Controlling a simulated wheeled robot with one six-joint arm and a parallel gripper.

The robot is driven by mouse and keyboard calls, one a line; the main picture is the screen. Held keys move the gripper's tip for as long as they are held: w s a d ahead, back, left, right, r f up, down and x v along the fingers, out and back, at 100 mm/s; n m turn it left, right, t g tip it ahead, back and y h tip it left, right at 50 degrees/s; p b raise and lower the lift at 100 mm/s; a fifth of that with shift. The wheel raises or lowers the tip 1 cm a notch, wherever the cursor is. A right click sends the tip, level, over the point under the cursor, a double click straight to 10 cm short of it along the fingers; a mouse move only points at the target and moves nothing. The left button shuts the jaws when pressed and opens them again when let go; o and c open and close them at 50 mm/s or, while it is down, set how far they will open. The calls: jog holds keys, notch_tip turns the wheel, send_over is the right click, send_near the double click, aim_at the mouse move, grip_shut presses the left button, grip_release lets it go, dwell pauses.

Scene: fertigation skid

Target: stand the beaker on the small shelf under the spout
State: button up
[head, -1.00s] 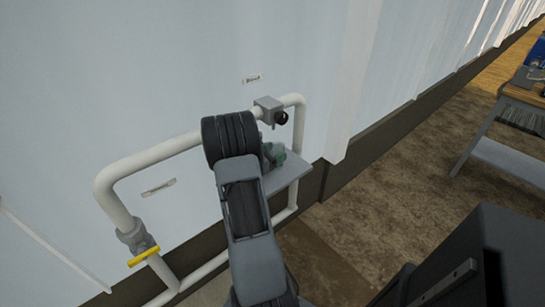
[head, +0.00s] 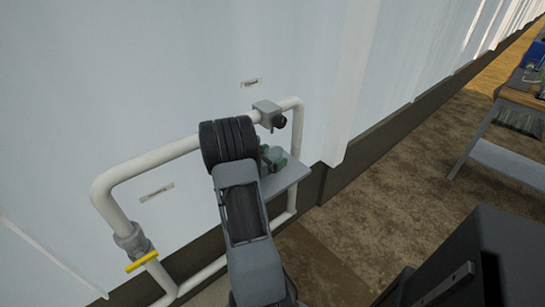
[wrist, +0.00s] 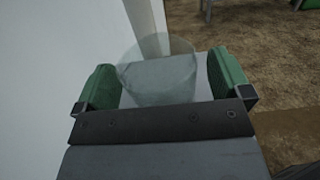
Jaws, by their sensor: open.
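The beaker (wrist: 158,75) is clear and see-through. In the wrist view it stands upright between my gripper's green fingers, with a gap on each side. My gripper (wrist: 164,84) is open around it and does not grip it. In the head view the green fingers of my gripper (head: 272,158) show just over the small grey shelf (head: 288,178), partly hidden by my wrist. The beaker appears to rest on the shelf, though its base contact is not clear. The spout fitting, a grey block with a dark knob (head: 270,113), is on the pipe above the shelf.
A white pipe (head: 150,160) runs along the pale wall, with a yellow-handled valve (head: 140,260) at lower left. A workbench (head: 510,100) stands at the far right. The dirt floor (head: 390,190) between is open.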

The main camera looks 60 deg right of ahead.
jog(key=v, duration=1.2)
jog(key=shift+r, duration=0.1)
jog(key=s+a+r+m+t+y, duration=0.1)
jog(key=a+m+y, duration=0.4)
jog(key=a, duration=0.5)
jog(key=s+a+r+m+t+y, duration=0.1)
jog(key=a+r+m+t+y, duration=0.2)
jog(key=a+y, duration=0.3)
jog(key=s+a+r+m+t+y, duration=0.2)
jog(key=a+m+t+y, duration=0.2)
jog(key=a, duration=1.1)
jog(key=m+y, duration=0.2)
jog(key=shift+a+r+m+t, duration=0.3)
jog(key=shift+a, duration=0.1)
notch_tip(320, 180, up, 17)
jog(key=p, duration=1.6)
jog(key=shift+s+a+t, duration=0.2)
jog(key=shift+a+t, duration=0.1)
